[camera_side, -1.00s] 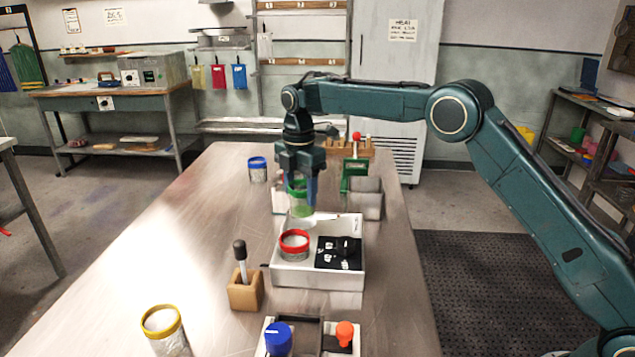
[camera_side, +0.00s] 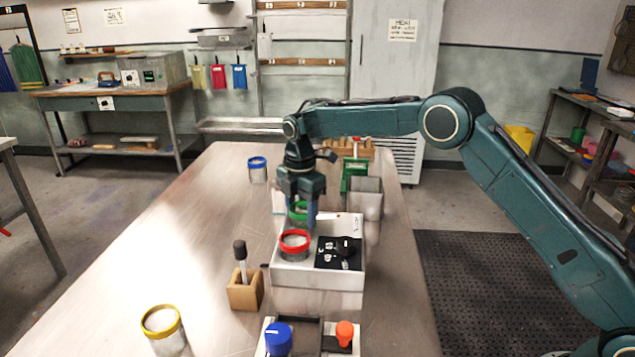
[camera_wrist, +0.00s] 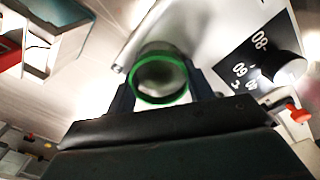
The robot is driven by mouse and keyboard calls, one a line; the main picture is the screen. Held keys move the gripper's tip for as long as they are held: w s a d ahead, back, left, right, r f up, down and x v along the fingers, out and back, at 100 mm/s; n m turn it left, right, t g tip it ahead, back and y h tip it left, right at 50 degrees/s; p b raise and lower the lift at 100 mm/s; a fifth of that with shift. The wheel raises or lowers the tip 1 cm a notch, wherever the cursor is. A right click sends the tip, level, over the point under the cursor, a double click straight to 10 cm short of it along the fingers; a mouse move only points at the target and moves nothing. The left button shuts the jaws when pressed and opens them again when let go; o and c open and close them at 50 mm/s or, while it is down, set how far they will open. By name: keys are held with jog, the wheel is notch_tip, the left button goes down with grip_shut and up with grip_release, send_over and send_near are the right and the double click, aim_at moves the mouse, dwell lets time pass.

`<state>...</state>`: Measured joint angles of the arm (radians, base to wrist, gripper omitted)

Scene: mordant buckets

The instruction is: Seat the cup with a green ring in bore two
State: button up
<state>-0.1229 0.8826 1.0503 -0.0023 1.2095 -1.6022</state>
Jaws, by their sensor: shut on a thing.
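My gripper (camera_side: 301,217) is shut on the cup with a green ring (camera_side: 299,208), at the far left part of a white box (camera_side: 318,279). The cup looks upright; its lower part is hidden in the side view, so I cannot tell how deep it sits. In the wrist view, the green-ringed cup (camera_wrist: 160,98) stands between my fingers, its round mouth toward the camera. A cup with a red ring (camera_side: 294,243) sits in the box nearer the side camera, just in front of the green one. No bore number is readable.
A black dial panel (camera_side: 338,262) fills the box's right side. A grey open container (camera_side: 367,198) and green stand (camera_side: 354,176) are behind it. A blue-ringed cup (camera_side: 258,169), yellow-ringed cup (camera_side: 163,330) and wooden block (camera_side: 245,291) stand apart on the table.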

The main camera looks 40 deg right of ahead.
jog(key=shift+f, duration=0.45)
jog(key=shift+s+f, duration=0.1)
jog(key=shift+f, duration=0.25)
jog(key=o, duration=1.1)
notch_tip(320, 180, up, 14)
jog(key=shift+f, duration=0.15)
dwell(0.5)
